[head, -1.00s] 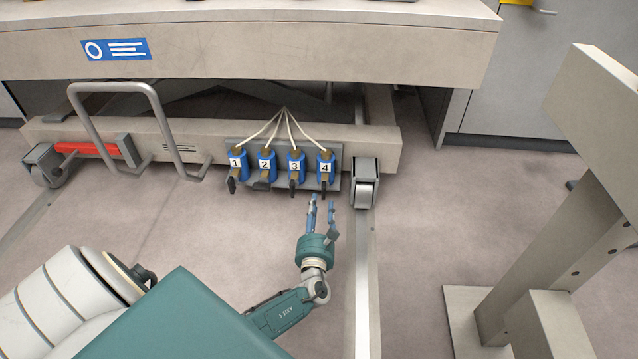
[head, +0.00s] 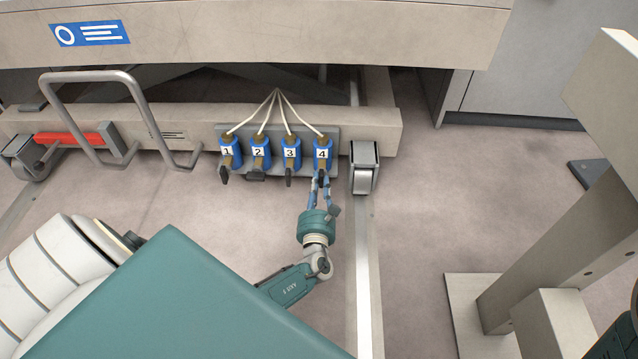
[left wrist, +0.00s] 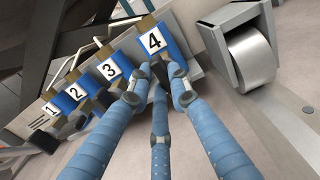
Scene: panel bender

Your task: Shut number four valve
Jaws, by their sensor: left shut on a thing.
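The number four valve (head: 323,153) is the rightmost of a row of blue valves with white number labels on a grey plate. Its label also shows in the left wrist view (left wrist: 153,41). My left gripper (head: 321,181) is at the dark handle below that label, its blue fingers closed around it. In the left wrist view the fingertips (left wrist: 158,76) meet at the handle and hide most of it. Valves three (head: 291,154), two (head: 259,153) and one (head: 228,152) stand to the left, with dark handles. My right gripper is not in view.
A roller wheel (head: 364,168) in a metal bracket stands close on the right of valve four. White hoses (head: 277,95) rise from the valves. A bent grey tube handle (head: 98,80) and a red bar (head: 70,139) are on the left. Open floor lies in front.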

